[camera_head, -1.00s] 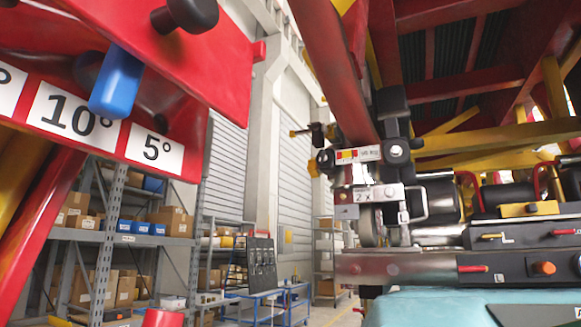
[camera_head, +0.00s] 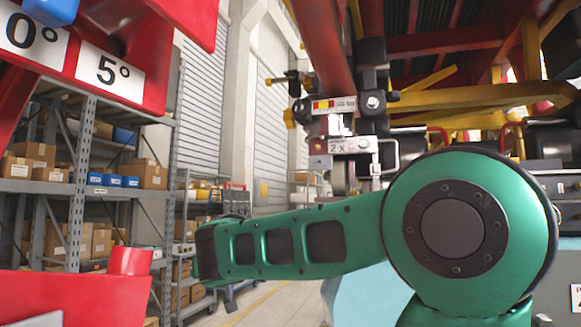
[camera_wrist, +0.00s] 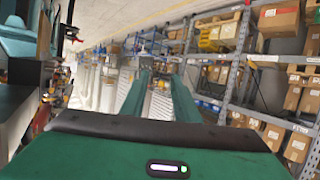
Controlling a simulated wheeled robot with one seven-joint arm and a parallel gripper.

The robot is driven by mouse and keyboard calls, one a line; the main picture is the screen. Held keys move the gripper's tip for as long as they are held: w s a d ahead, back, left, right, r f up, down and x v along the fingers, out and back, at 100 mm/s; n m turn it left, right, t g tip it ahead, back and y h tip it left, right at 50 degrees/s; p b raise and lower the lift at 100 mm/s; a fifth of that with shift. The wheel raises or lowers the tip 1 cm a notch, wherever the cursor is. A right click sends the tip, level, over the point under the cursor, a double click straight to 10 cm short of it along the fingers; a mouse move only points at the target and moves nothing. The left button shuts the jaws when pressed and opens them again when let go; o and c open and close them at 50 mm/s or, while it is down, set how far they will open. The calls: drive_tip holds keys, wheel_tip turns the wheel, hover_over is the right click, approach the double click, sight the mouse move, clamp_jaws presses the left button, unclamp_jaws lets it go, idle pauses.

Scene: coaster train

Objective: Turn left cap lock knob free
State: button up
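No part is clearly identifiable as the left cap lock knob. My green arm covers much of the train below and to the right. My gripper (camera_wrist: 159,76) shows in the wrist view: its two green fingers stand apart with nothing between them. It points toward the shelving side of the hall, and touches no knob.
Red beams (camera_head: 322,45) rise above the train.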

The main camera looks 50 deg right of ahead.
drive_tip(key=d+r+m+t+h, duration=0.1)
drive_tip(key=d+r+m+h, duration=0.2)
drive_tip(key=r, duration=0.6)
drive_tip(key=d+r+m+h, duration=0.1)
drive_tip(key=d+r+h, duration=0.2)
drive_tip(key=d+r, duration=0.35)
drive_tip(key=m+g+h, duration=0.8)
drive_tip(key=m+h, duration=0.2)
drive_tip(key=h, duration=0.2)
approach(296, 106)
drive_tip(key=shift+g, duration=0.3)
drive_tip(key=x, duration=0.7)
drive_tip(key=shift+x, duration=0.75)
drive_tip(key=shift+w, duration=0.1)
drive_tip(key=shift+n, duration=0.4)
clamp_jaws()
